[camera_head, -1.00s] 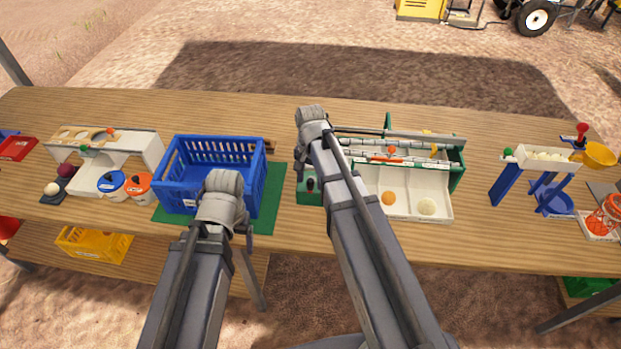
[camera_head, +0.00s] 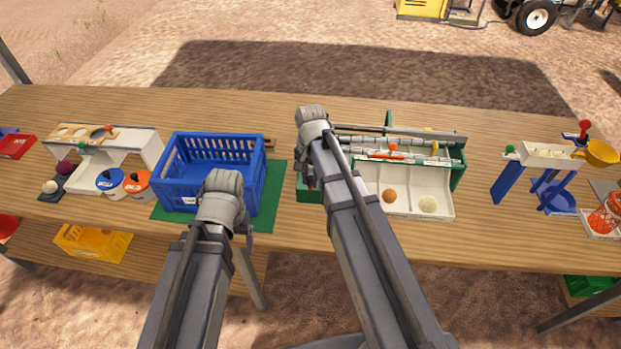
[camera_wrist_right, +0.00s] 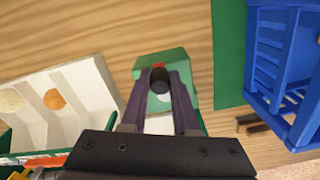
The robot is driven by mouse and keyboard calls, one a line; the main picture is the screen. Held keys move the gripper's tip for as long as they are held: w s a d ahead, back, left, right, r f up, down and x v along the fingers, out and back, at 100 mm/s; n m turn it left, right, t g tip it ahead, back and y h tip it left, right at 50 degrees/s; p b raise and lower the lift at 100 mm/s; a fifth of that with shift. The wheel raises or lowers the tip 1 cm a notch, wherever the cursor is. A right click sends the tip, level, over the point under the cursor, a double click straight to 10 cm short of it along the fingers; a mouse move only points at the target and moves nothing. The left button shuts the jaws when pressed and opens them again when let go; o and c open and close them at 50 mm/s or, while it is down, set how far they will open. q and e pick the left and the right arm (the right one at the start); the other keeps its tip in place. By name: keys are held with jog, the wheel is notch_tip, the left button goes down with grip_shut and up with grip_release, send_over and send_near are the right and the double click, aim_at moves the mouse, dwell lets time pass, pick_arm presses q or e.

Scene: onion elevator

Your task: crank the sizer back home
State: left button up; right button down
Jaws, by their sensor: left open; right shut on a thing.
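The sizer (camera_head: 459,172) is a green-framed machine with pale rollers (camera_head: 400,157) and an orange marker (camera_head: 393,148). Its white divided tray (camera_head: 404,208) holds an orange onion (camera_head: 389,196) and a whitish onion (camera_head: 428,204) in separate compartments. In the right wrist view, a black crank knob (camera_wrist_right: 160,81) with a red mark sits at the sizer's green end box (camera_wrist_right: 165,62). My right gripper (camera_wrist_right: 160,85) is shut on this knob; in the head view my arm mostly hides it. My left gripper (camera_head: 247,222) is open near the blue crate's front, its fingers mostly hidden.
The blue crate (camera_head: 190,196) stands on a green mat (camera_head: 278,193) left of the sizer. A white stand with round holes (camera_head: 140,143) and two lidded pots are further left. A blue-legged white stand (camera_head: 545,155) is at right. Bare wood lies between them.

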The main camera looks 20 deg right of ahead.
jog(key=shift+d, duration=0.1)
dwell(0.6)
jog(key=shift+s+d, duration=0.15)
jog(key=shift+d, duration=0.5)
jog(key=shift+d, duration=0.75)
jog(key=shift+w, duration=0.2)
jog(key=shift+w+d, duration=0.35)
jog(key=shift+d, duration=0.25)
jog(key=shift+w, duration=0.1)
